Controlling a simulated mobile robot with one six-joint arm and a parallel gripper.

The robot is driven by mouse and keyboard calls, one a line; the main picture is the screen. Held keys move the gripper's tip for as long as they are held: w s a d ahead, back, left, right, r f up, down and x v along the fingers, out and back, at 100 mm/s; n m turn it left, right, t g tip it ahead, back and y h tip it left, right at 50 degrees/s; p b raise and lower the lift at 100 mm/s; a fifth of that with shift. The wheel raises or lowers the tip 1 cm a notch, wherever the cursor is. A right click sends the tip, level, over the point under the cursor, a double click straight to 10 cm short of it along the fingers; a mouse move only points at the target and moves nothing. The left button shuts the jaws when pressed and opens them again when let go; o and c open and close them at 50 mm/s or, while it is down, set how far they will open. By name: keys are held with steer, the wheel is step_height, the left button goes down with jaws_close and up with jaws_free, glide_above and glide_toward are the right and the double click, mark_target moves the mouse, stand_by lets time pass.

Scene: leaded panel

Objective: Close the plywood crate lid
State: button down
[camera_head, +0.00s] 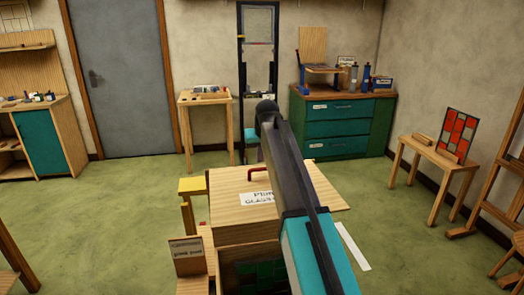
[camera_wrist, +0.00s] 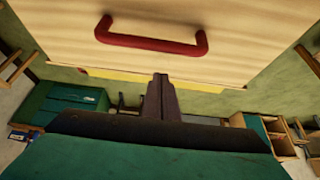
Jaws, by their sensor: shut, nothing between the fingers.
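The plywood crate lid (camera_head: 228,188) is a pale wooden panel with a red handle (camera_head: 258,171) near its far edge and a printed label. The dark opening of the crate, with green panes (camera_head: 252,275) in it, shows below the lid, so the lid looks open; its exact angle is unclear. In the wrist view the lid (camera_wrist: 225,58) fills the top, with its red handle (camera_wrist: 150,40). My gripper (camera_wrist: 160,80) is shut and empty, close to the lid's edge beyond the handle; I cannot tell if they touch. My arm hides the gripper in the head view.
A yellow-topped stand (camera_head: 192,186) is left of the lid. A card on wood (camera_head: 188,255) stands left of the crate opening. A green drawer cabinet (camera_head: 342,128) is behind, and a small table (camera_head: 438,160) is at right. Green floor (camera_head: 110,225) is clear at left.

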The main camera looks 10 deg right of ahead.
mark_target(264, 177)
steer(key=shift+s+f+p, duration=0.2)
steer(key=shift+s+p, duration=0.3)
steer(key=shift+s, duration=1.25)
steer(key=shift+d, duration=0.25)
steer(key=shift+s+a, duration=0.15)
steer(key=shift+a, duration=0.1)
